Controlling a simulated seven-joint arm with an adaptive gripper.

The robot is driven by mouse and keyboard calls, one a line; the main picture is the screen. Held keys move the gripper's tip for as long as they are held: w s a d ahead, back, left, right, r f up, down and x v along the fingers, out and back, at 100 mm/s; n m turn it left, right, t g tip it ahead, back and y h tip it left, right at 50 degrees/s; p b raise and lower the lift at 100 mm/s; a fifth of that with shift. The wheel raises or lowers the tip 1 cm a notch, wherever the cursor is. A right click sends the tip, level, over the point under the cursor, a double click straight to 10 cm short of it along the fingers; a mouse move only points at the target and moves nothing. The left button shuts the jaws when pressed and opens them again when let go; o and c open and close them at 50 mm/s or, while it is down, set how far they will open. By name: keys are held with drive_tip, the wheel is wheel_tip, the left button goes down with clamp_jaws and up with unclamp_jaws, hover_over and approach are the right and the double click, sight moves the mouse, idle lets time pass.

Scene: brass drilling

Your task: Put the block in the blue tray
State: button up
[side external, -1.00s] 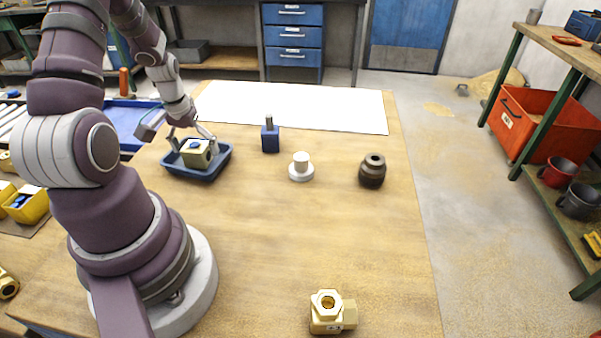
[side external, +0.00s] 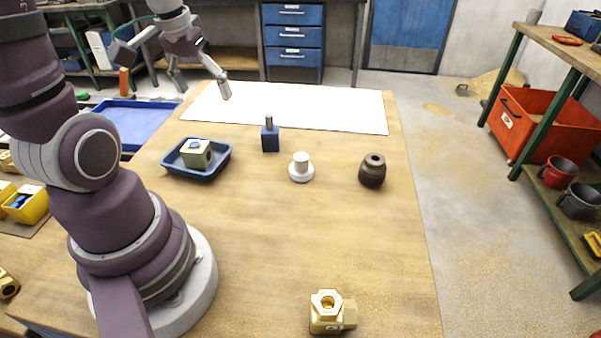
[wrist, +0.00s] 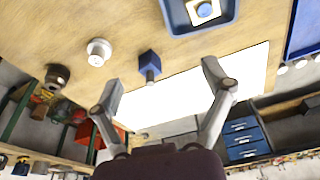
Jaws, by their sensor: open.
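The block (side external: 196,154), pale yellow with a blue spot on top, sits inside the small blue tray (side external: 208,174) on the table. In the wrist view the block (wrist: 204,10) shows in the tray (wrist: 231,14) at the top edge, partly cut off. My gripper (side external: 200,80) is raised above the far left part of the table, apart from the block and tray. In the wrist view my gripper (wrist: 161,88) has its two fingers spread wide with nothing between them.
A blue block with a peg (side external: 270,137), a white stepped piece (side external: 301,170) and a dark ringed part (side external: 372,171) stand right of the tray. A brass fitting (side external: 328,314) is at the front. A white sheet (side external: 300,106) lies at the back. The table's middle is clear.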

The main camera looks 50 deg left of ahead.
drive_tip(key=d+r+m+t, duration=0.1)
drive_tip(key=d+m, duration=0.2)
drive_tip(key=d, duration=0.4)
drive_tip(key=s+d+r+m+t+h, duration=0.1)
drive_tip(key=d+r+m+t, duration=0.1)
drive_tip(key=d, duration=0.6)
drive_tip(key=shift+s+d+r+m, duration=0.15)
drive_tip(key=shift+r+m, duration=0.15)
drive_tip(key=shift+m, duration=0.5)
